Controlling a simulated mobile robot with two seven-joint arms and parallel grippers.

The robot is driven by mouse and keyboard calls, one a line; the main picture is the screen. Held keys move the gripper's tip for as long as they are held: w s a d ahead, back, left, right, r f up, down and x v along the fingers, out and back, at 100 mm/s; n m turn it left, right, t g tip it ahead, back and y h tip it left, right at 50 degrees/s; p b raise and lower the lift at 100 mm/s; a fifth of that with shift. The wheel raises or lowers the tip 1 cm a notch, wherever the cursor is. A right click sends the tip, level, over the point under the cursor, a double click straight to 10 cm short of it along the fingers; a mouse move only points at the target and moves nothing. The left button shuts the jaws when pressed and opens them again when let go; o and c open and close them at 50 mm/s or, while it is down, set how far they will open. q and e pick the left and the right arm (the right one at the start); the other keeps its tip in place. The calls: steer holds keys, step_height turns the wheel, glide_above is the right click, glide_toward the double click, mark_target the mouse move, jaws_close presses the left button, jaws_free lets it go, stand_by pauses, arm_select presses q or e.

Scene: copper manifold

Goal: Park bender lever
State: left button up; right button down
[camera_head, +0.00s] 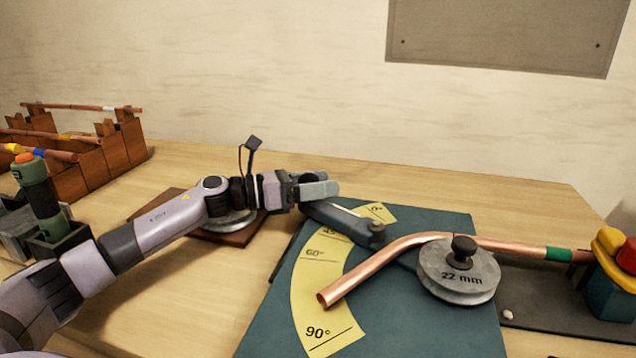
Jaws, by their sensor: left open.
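The bender lever (346,224) is a dark grey bar on the green bender base (408,318). It lies across the yellow angle scale (318,285) between the 0° mark and the 45° mark. A dark knob sits at its right end. My left gripper (322,188) is open at the lever's far left end, just above or beside it; I cannot tell whether they touch. A copper tube (390,255), bent, passes behind the round 22 mm former (458,275), its free end over the scale between 60° and 90°. My right gripper is not in view.
A wooden rack (95,160) with copper tubes stands at the left. A green tool with an orange top (38,200) stands in a holder. A brown board (165,205) lies under my left arm. A yellow, red and blue clamp (612,275) is at the right edge.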

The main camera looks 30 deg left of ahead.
arm_select(q)
steer(key=shift+r, duration=0.1)
step_height(320, 180, up, 20)
steer(key=p, duration=0.3)
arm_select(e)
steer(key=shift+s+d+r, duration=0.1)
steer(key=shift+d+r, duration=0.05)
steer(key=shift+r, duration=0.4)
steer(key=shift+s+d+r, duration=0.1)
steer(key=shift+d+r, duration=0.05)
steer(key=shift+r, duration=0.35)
